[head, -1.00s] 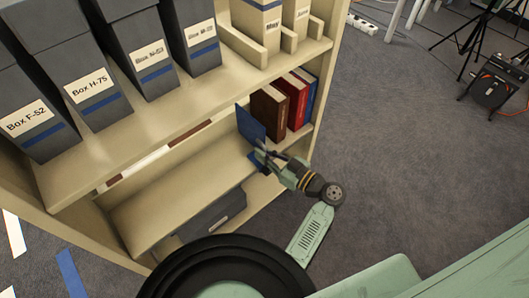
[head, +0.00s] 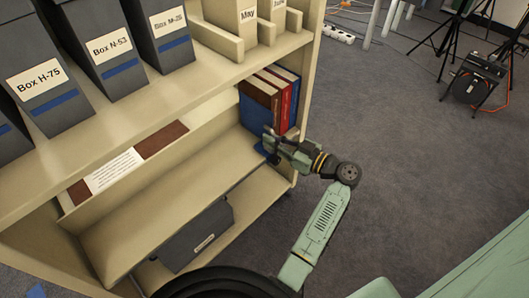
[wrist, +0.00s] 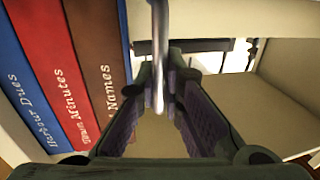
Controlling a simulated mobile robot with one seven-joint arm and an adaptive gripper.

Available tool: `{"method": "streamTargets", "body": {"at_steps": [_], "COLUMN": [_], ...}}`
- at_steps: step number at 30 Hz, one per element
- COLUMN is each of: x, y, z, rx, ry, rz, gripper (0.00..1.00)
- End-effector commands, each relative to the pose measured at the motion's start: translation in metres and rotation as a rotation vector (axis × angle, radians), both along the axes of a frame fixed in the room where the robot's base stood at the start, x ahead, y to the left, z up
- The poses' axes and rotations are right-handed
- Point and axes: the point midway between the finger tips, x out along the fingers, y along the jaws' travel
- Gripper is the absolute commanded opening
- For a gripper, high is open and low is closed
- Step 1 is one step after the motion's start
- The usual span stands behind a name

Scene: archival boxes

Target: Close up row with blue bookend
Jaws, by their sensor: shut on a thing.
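The blue bookend (head: 252,117) stands upright on the middle shelf, close beside the brown book (head: 264,93). In the wrist view its plate (wrist: 159,45) shows nearly edge-on as a thin pale bar between my fingers. My gripper (head: 269,144) is shut on the bookend at its near edge. The row has the brown book, a red book (head: 282,105) and a blue book (head: 294,97) at the shelf's right end. The wrist view shows a narrow pale strip between the brown book (wrist: 92,45) and the plate. I cannot tell whether they touch.
The shelf (head: 205,175) left of the bookend is bare. Dark archival boxes (head: 105,55) and cream holders (head: 228,22) stand on the shelf above. A dark box (head: 195,238) lies below. A white label (head: 113,171) is behind the shelf.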

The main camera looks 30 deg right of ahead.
Motion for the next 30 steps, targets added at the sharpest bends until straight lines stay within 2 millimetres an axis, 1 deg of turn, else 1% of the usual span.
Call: {"method": "streamTargets", "body": {"at_steps": [1,9,10,14,23,26,30], "x": [0.000,0.000,0.000,0.000,-0.001,-0.007,-0.026], "y": [-0.002,-0.003,-0.003,-0.003,-0.002,-0.006,-0.019], "z": [-0.001,0.000,0.000,0.000,0.000,0.000,0.000], "rx": [0.001,0.002,0.002,0.001,0.001,0.001,0.002], "ry": [0.002,0.003,0.003,0.003,0.002,0.002,0.001], "rz": [-0.004,-0.006,-0.006,-0.005,-0.002,-0.003,-0.006], "gripper": [0.00,0.00,0.10,0.18,0.18,0.18,0.18]}}
